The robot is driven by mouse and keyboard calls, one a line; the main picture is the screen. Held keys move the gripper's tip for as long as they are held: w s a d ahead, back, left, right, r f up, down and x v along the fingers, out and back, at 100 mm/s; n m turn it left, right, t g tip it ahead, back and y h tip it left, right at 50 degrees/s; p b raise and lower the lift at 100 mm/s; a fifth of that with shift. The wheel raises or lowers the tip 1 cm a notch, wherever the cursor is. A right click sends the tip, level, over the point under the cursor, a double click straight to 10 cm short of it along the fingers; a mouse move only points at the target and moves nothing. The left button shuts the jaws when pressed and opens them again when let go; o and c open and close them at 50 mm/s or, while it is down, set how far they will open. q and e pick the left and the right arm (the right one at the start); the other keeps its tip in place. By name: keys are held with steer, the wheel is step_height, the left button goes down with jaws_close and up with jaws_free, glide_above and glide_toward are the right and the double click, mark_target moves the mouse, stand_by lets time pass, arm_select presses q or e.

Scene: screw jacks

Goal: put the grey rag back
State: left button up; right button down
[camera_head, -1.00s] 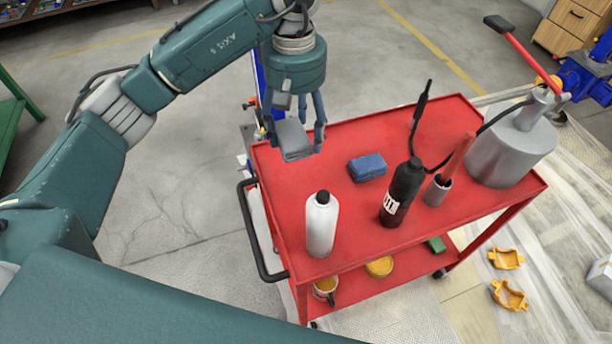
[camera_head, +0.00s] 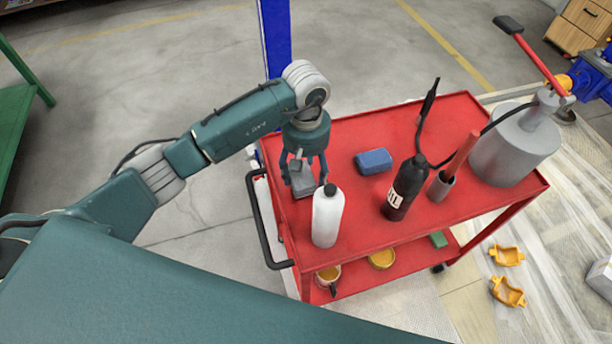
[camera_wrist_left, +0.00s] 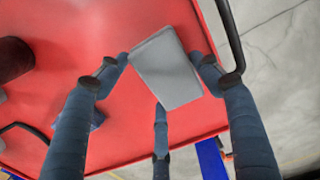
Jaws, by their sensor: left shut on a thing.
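The grey rag (camera_head: 303,183) is a folded block held by my left gripper (camera_head: 305,176), over the left part of the red cart's top (camera_head: 345,135). In the left wrist view the rag (camera_wrist_left: 168,70) sits between the fingers of the left gripper (camera_wrist_left: 160,85), with red cart top behind it. The fingers are shut on it. I cannot tell whether its underside touches the cart. My right gripper is not in view.
A white bottle (camera_head: 327,217) stands close to the left gripper. A blue folded rag (camera_head: 374,161), a black bottle (camera_head: 406,188), a red-handled brush in a grey cup (camera_head: 440,186) and a large grey can (camera_head: 514,145) stand further right. The cart's black handle (camera_head: 256,225) is at left.

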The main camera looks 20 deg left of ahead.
mark_target(306, 173)
arm_select(q)
step_height(306, 173, down, 3)
steer(key=shift+r, duration=0.2)
steer(key=shift+f, duration=0.3)
steer(key=o, duration=1)
steer(key=shift+o, duration=0.2)
steer(key=shift+r, duration=0.25)
steer(key=shift+w+r, duration=0.1)
steer(key=shift+r, duration=0.15)
step_height(306, 173, up, 11)
steer(key=b, duration=0.2)
steer(key=shift+r+b, duration=0.15)
steer(key=shift+b, duration=0.25)
